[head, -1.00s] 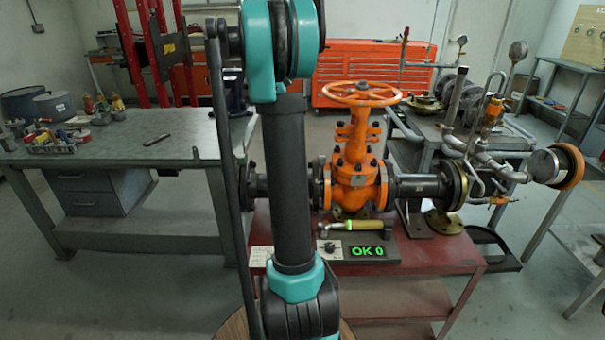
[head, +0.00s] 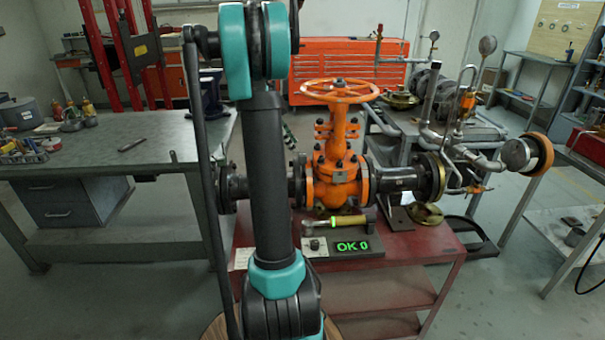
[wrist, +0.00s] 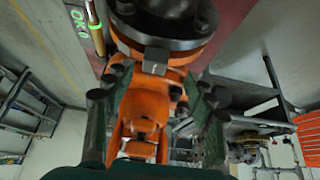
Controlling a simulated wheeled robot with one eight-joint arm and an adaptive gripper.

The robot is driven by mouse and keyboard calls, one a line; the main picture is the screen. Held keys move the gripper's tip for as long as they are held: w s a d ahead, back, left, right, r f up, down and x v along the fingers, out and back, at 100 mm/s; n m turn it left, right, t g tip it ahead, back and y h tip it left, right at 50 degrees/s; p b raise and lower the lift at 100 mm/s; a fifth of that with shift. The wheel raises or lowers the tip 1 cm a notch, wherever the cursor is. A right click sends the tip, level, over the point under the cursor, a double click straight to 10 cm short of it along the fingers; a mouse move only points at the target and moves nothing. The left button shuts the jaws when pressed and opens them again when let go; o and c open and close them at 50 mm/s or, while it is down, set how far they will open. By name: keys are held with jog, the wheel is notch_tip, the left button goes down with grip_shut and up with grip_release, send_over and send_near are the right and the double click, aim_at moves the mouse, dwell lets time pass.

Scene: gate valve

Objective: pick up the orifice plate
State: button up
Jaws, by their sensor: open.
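A flat brass disc (head: 427,215), which looks like the orifice plate, lies on the red cart (head: 400,258) below the valve's right flange. I cannot make it out in the wrist view. The orange gate valve (head: 338,185) stands on the cart with its handwheel on top and dark flanged pipe at each side. In the wrist view my gripper (wrist: 157,95) is open, with dark fingers at left and right. Nothing is held between them. The orange valve body (wrist: 145,112) and a dark bolted flange (wrist: 165,30) show beyond the fingers. My gripper is not visible in the head view.
A device with a green "OK 0" display (head: 352,246) and a yellow-handled wrench (head: 335,220) sit at the cart's front. A grey workbench (head: 100,165) stands left. Pipework with a gauge (head: 517,154) stands right of the valve.

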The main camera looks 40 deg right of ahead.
aim_at(302, 154)
jog(key=x, duration=0.2)
jog(key=s+x, duration=0.1)
jog(key=x, duration=0.2)
grip_shut()
dwell(0.4)
jog(key=shift+r, duration=0.1)
